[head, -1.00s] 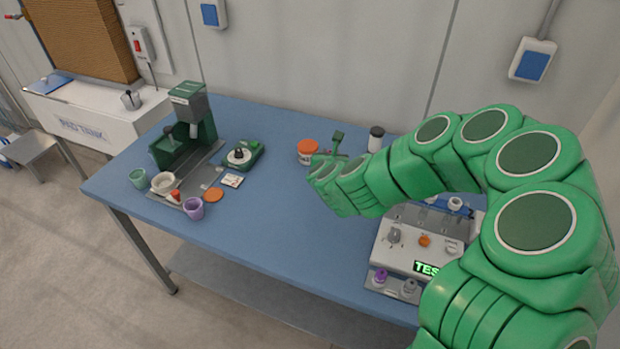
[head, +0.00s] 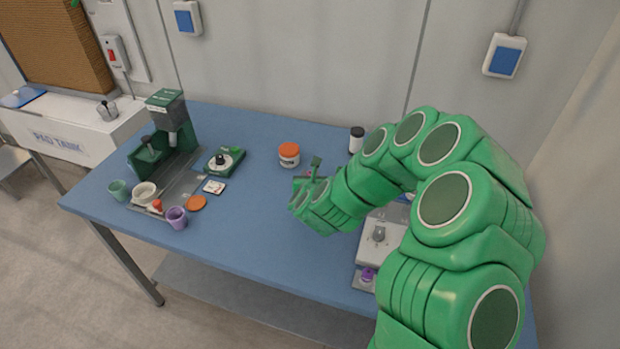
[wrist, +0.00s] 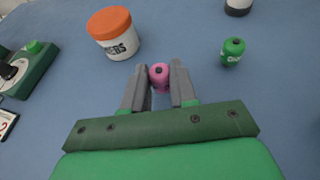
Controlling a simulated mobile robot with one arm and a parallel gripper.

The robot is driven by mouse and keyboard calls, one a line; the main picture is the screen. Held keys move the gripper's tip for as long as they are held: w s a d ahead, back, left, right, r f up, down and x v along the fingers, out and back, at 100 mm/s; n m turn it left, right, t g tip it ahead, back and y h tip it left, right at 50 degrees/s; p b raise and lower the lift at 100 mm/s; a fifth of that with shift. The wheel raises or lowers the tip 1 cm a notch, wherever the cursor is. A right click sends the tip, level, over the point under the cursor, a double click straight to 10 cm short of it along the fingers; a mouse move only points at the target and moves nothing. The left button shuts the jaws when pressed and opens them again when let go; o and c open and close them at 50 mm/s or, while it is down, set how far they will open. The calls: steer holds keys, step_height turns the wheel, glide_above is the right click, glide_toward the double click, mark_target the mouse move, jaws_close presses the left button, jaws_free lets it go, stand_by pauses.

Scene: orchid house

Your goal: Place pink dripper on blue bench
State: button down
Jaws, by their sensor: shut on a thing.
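The pink dripper (wrist: 159,74) is a small pink piece with a dark hole in its top. In the wrist view it sits between the two grey fingers of my gripper (wrist: 159,80), which is shut on it. The blue bench (head: 245,215) fills the background there. I cannot tell whether the dripper touches the bench or hangs above it.
The orange-lidded jar (wrist: 113,35) stands ahead and left of my fingers, a green dripper (wrist: 233,50) ahead and right. A dark-lidded bottle (head: 356,140) stands farther back. A green machine (head: 165,135) and cups occupy the left end. The bench's front middle is clear.

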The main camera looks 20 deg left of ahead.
steer(key=shift+f, duration=0.35)
steer(key=shift+f, duration=0.15)
steer(key=c, duration=0.9)
jaws_free()
steer(key=shift+s+r, duration=0.15)
steer(key=shift+r, duration=0.05)
steer(key=shift+v, duration=3.05)
steer(key=shift+s+d+r, duration=0.1)
steer(key=shift+s+r, duration=0.1)
steer(key=shift+s, duration=0.2)
